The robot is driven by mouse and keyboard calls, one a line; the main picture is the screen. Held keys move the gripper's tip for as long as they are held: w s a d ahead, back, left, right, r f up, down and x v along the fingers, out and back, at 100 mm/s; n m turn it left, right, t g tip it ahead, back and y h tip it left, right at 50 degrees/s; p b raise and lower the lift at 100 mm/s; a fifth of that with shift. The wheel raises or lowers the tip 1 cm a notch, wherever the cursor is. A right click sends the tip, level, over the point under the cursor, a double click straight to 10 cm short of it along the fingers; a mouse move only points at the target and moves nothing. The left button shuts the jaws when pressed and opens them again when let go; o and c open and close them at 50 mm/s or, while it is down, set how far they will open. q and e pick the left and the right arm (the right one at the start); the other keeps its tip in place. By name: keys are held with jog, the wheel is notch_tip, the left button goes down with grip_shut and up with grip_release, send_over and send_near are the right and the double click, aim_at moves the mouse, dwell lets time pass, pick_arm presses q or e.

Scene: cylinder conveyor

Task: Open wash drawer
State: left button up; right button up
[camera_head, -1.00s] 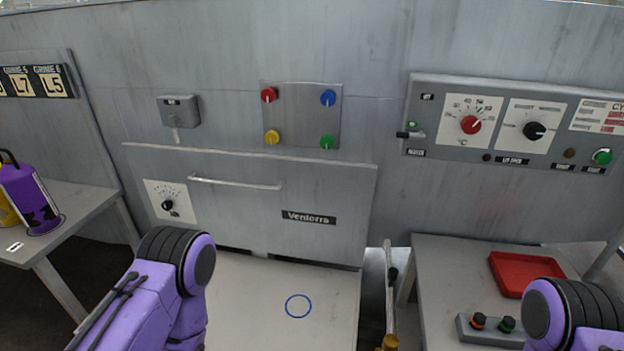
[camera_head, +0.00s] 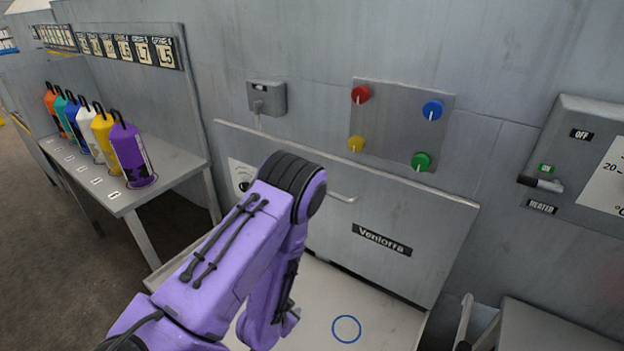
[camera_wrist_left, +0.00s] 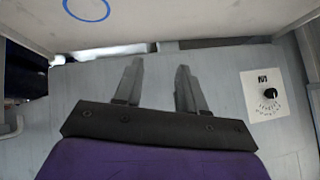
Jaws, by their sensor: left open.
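The grey drawer front (camera_head: 430,210), labelled "Ventorra", stands upright against the machine wall in the head view. Its bar handle (camera_head: 343,197) is mostly hidden behind my purple left arm; only its right end shows. The black dial (camera_head: 243,186) on the front is partly covered by the arm. In the left wrist view my left gripper (camera_wrist_left: 158,66) is open, with nothing between its fingers, over the grey front. The dial (camera_wrist_left: 270,94) is to its right there. A pale bar at the left edge may be part of the handle. My right gripper is not in view.
A pale ledge with a blue ring (camera_head: 346,329) lies below the front. Several coloured bottles stand on the left side table (camera_head: 125,200). A panel of coloured knobs (camera_head: 390,130) is above the front. The heater control box (camera_head: 562,150) is at the right.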

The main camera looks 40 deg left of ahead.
pick_arm(q)
jog(key=w+a+r+m+t+h, duration=0.1)
jog(key=w+a+r+m+t, duration=0.2)
jog(key=w+a+r+m, duration=0.3)
jog(key=w+a+r+m+t+p, duration=0.15)
jog(key=w+a+r+m, duration=0.3)
jog(key=r, duration=0.45)
jog(key=w+a+r+m+t+h+b, duration=0.1)
jog(key=w+a+r+m+t, duration=0.2)
jog(key=w+a+r+m, duration=0.3)
jog(key=p+x, duration=0.1)
jog(key=x, duration=0.1)
jog(key=p+x, duration=0.1)
jog(key=x, duration=0.2)
jog(key=d+r+x, duration=0.1)
jog(key=x, duration=0.2)
jog(key=shift+w+p, duration=0.15)
jog(key=shift+p, duration=0.25)
jog(key=shift+w+f, duration=0.1)
jog(key=shift+w, duration=0.2)
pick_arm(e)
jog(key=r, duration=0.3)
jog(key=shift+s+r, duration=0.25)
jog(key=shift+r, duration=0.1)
pick_arm(q)
grip_shut()
